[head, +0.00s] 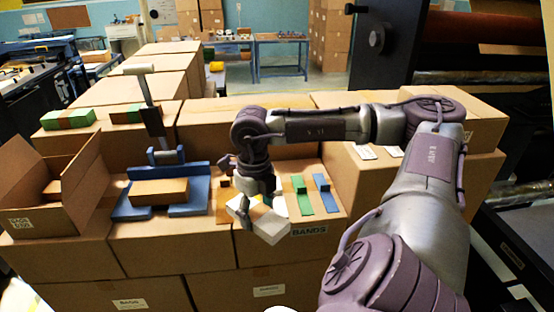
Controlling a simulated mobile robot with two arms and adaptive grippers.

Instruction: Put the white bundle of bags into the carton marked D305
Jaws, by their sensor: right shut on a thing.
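My right gripper (246,208) is shut on the white bundle of bags (268,224), which has a brownish band. It holds the bundle tilted in front of the box tops, near a box labelled BANDS; I cannot tell whether the bundle touches anything below. An open carton (85,206) with raised flaps stands at the far left. The gripper is well to the right of this carton. My left gripper is not in view.
Between carton and gripper stands a blue holder (188,206) with a brown bundle (159,191) and an upright lever (147,95). Green (302,196) and blue (326,194) strips lie right of the gripper. Green-and-brown bundles (68,118) lie behind the carton. A dark machine fills the right side.

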